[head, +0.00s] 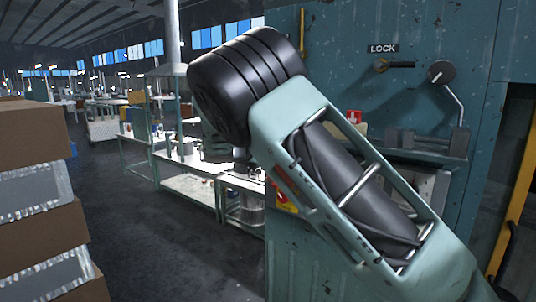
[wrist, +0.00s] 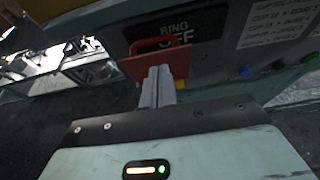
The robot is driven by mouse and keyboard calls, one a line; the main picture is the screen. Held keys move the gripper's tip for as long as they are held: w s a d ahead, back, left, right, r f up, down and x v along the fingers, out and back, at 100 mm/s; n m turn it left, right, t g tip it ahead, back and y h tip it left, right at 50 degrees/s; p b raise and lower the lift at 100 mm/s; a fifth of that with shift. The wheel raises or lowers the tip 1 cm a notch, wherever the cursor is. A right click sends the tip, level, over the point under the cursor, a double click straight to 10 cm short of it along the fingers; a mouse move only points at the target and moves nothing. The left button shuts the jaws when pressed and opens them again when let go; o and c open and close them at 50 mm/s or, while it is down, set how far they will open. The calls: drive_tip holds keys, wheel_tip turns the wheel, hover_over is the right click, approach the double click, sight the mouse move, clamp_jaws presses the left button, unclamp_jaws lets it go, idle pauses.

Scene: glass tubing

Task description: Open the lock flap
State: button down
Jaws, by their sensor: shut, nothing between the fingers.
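In the head view a LOCK label (head: 382,48) is on the teal cabinet wall, with a small dark lever on a brass-coloured pivot (head: 382,66) just below it. I cannot tell whether either belongs to the lock flap. In the wrist view my gripper (wrist: 158,75) is shut and empty, its fingertips in front of the lower part of a red plate with a raised handle (wrist: 180,62). I cannot tell if they touch it. The red plate overlaps a dark sign (wrist: 192,27) reading RING and OFF. My gripper is hidden behind my arm in the head view.
A crank with a round black knob (head: 441,72) is right of the LOCK label, above a grey bracket (head: 430,143). Blue (wrist: 246,71) and green buttons are on the panel right of the red plate. Stacked boxes (head: 30,140) stand at left; the aisle floor (head: 135,230) is clear.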

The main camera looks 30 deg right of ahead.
wheel_tip(320, 180, up, 10)
drive_tip(key=b, duration=0.4)
drive_tip(key=shift+f, duration=0.2)
drive_tip(key=s+a+f+m+g+y+b, duration=0.1)
drive_tip(key=s+a+f+m+y+b, duration=0.2)
drive_tip(key=a+f, duration=0.4)
drive_tip(key=s+a+f+m+y+b, duration=0.1)
drive_tip(key=s+a+f+y+b, duration=0.25)
drive_tip(key=f, duration=0.55)
drive_tip(key=s+a+f+m+g+y, duration=0.1)
drive_tip(key=s+a+f+m+y, duration=0.1)
drive_tip(key=s+a+f, duration=0.45)
drive_tip(key=s+a+f+m+g+y+b, duration=0.1)
drive_tip(key=s+a+f, duration=0.3)
drive_tip(key=s, duration=0.6)
drive_tip(key=s+a+f+m+g+y+b, duration=0.1)
drive_tip(key=s+a+f+m+b, duration=0.3)
drive_tip(key=s, duration=0.6)
drive_tip(key=s+a+f+m+y+b, duration=0.2)
drive_tip(key=s+a+f, duration=0.4)
drive_tip(key=s, duration=0.5)
wheel_tip(320, 180, down, 2)
drive_tip(key=shift+f+m+g+y+b, duration=0.1)
drive_tip(key=shift+m+g+y+b, duration=0.3)
drive_tip(key=shift+m+y, duration=0.2)
